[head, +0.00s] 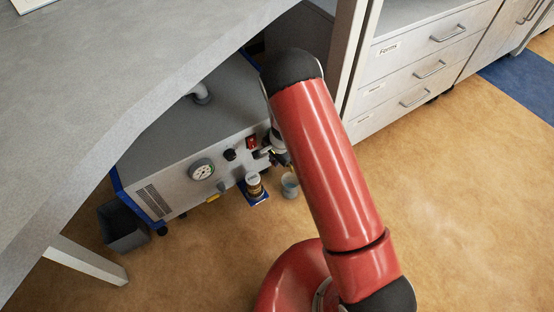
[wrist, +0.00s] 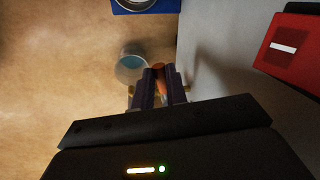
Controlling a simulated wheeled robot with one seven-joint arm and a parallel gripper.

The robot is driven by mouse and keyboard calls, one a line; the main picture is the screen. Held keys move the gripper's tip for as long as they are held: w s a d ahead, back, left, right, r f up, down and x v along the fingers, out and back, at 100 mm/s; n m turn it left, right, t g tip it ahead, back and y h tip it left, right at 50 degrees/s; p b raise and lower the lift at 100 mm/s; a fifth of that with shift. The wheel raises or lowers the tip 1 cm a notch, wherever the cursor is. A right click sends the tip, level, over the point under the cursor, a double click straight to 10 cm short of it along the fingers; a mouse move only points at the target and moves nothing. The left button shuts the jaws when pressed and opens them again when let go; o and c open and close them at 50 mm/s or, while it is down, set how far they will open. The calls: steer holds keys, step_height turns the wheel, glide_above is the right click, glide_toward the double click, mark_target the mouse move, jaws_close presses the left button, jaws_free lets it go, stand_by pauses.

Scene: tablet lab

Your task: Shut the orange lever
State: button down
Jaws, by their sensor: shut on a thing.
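The orange lever (wrist: 159,76) shows in the wrist view as a small orange piece between the two fingers of my gripper (wrist: 158,82). My gripper is shut on it, close to the front panel of the grey machine (wrist: 215,50). Brass-coloured bits show on both sides of the fingers. The fingers hide most of the lever, so its angle is hard to tell. In the head view my gripper (head: 277,153) is at the right end of the machine's front (head: 165,170), partly behind my red arm. I cannot make out the lever there.
A red switch (head: 251,142), black knob (head: 230,155) and round gauge (head: 202,169) are on the front panel. Below are a blue tray (head: 262,201) holding a jar (head: 254,185), and a clear cup (head: 290,185). The grey table (head: 120,70) overhangs the machine. Drawers (head: 410,70) stand right.

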steer(key=c, duration=1.4)
jaws_free()
step_height(320, 180, up, 8)
steer(key=s+d+p, duration=0.1)
steer(key=shift+f, duration=0.2)
steer(key=shift+c, duration=0.2)
